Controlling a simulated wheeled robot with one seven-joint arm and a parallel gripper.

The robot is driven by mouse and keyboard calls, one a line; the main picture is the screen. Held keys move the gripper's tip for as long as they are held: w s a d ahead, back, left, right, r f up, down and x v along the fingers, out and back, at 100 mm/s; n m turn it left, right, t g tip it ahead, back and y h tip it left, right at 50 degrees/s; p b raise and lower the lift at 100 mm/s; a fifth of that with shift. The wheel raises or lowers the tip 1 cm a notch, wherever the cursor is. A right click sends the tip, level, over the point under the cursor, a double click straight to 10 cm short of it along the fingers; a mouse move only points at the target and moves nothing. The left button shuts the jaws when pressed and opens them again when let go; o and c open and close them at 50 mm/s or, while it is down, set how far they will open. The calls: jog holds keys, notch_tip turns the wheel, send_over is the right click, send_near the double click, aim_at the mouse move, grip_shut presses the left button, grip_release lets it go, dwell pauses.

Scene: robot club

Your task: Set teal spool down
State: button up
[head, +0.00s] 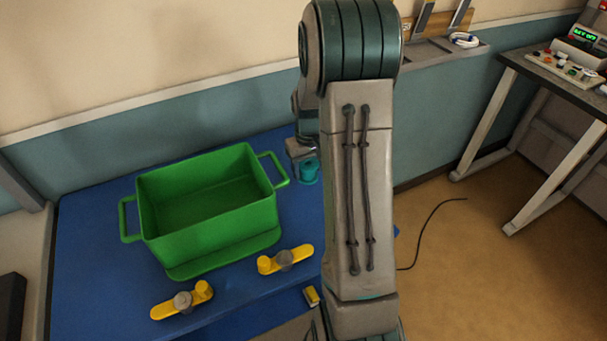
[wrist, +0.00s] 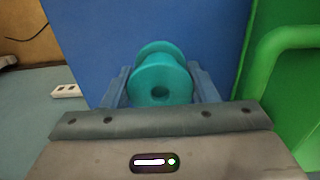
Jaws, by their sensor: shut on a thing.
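The teal spool (head: 308,172) is at the far right part of the blue table, to the right of the green bin. In the wrist view the teal spool (wrist: 161,79) sits between the two fingers of my gripper (wrist: 162,88), which is shut on it. In the head view my gripper (head: 303,157) is partly hidden behind my arm. The spool is close to the blue table top (head: 95,230); I cannot tell whether it touches it.
A green bin (head: 212,228) with side handles stands left of my gripper and looks empty. Two yellow parts with grey knobs (head: 182,301) (head: 286,259) lie in front of it. A small yellow block (head: 311,296) lies near the front edge. A dark workbench (head: 560,80) stands at right.

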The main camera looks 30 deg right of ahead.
aim_at(305, 177)
jog(key=shift+w+a+f, duration=0.15)
jog(key=shift+w+f, duration=0.2)
jog(key=shift+w, duration=0.35)
jog(key=shift+f+p, duration=0.4)
jog(key=shift+f, duration=1.65)
jog(key=shift+f, duration=0.2)
jog(key=o, duration=1)
